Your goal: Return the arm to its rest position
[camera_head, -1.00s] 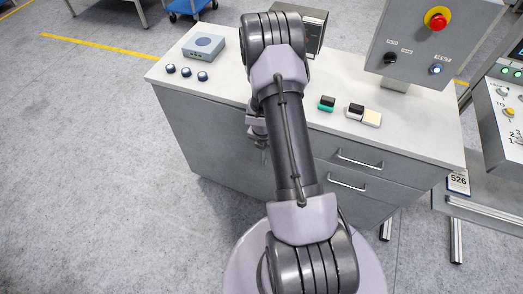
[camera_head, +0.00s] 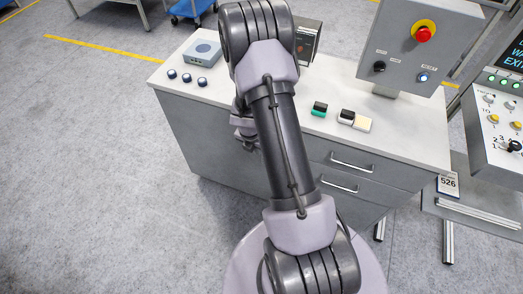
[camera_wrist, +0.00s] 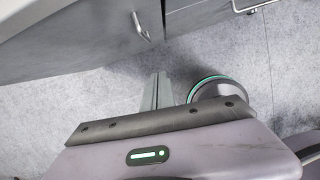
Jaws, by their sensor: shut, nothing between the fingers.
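My arm rises from the bottom of the head view and leans up and slightly left in front of the grey cabinet. My gripper (camera_head: 249,146) shows only in part in the head view, left of the arm, before the cabinet front; the arm hides the rest. In the wrist view its two fingers (camera_wrist: 158,91) are together with nothing between them. They point toward the floor and the cabinet's lower front, apart from both.
The cabinet top (camera_head: 225,100) bears a blue-grey box (camera_head: 202,52), several dark round pieces (camera_head: 187,77), small green, black and cream blocks (camera_head: 362,124), and a control box with a red button (camera_head: 423,32). Open floor (camera_head: 80,170) lies left. A console (camera_head: 500,130) stands right.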

